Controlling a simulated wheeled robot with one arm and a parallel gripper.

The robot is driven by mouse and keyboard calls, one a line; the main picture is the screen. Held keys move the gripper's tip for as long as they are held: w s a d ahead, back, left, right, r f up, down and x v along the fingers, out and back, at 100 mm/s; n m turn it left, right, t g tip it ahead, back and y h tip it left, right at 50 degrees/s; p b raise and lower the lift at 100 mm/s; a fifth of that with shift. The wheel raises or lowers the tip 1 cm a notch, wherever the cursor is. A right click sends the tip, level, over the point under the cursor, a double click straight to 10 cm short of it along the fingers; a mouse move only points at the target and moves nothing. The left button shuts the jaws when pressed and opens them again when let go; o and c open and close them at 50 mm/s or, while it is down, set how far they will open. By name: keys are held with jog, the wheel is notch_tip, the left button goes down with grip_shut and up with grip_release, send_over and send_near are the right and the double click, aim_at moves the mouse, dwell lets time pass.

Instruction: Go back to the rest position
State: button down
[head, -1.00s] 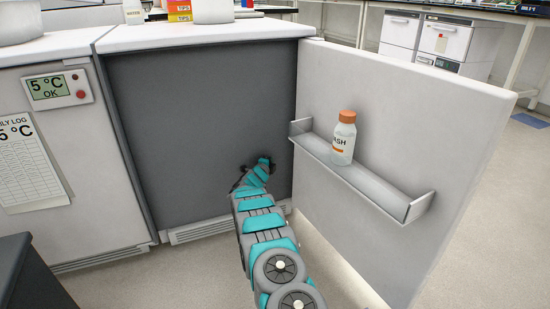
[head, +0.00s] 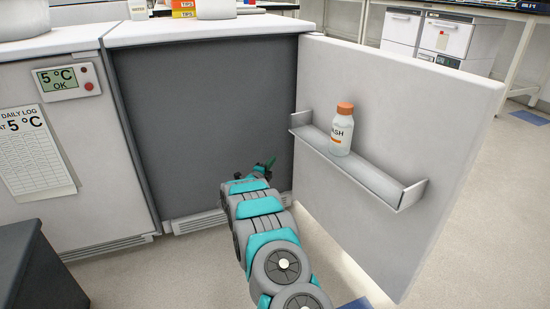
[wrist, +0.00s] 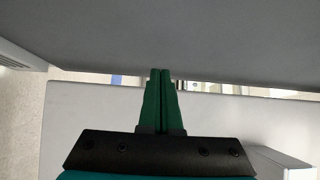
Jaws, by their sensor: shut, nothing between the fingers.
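My gripper (wrist: 160,73) shows in the wrist view with its two green fingers together and nothing between them. In the head view my gripper (head: 268,165) is at the end of my grey and teal arm, in front of the dark grey front of the open unit (head: 205,120). It is left of the open white door (head: 400,110) and apart from the shelf on that door.
A unit with a 5 °C display (head: 67,82) stands at the left. A dark block (head: 35,265) is at the lower left. Floor (head: 165,275) is free in front.

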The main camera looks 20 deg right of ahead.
jog(key=shift+v, duration=1.25)
jog(key=a+r+n+y, duration=0.8)
jog(key=a, duration=0.5)
jog(key=s+a+r+n+g+y, duration=0.25)
jog(key=s+a+n, duration=0.2)
jog(key=s, duration=0.35)
jog(key=s+a+r+n+g+y, duration=0.1)
jog(key=s+a+r+n+y, duration=0.25)
jog(key=s+a, duration=0.35)
jog(key=s+d+n+g, duration=0.2)
jog(key=s+n+g, duration=0.2)
jog(key=s, duration=1.4)
jog(key=s+d+n+g+h, duration=0.1)
jog(key=s+d+n+g, duration=0.15)
jog(key=s, duration=1.45)
jog(key=s+d+n+g, duration=0.2)
jog(key=s+n+g, duration=0.3)
jog(key=s, duration=1.3)
notch_tip(320, 180, up, 12)
jog(key=p, duration=1.2)
jog(key=shift+a+f, duration=0.2)
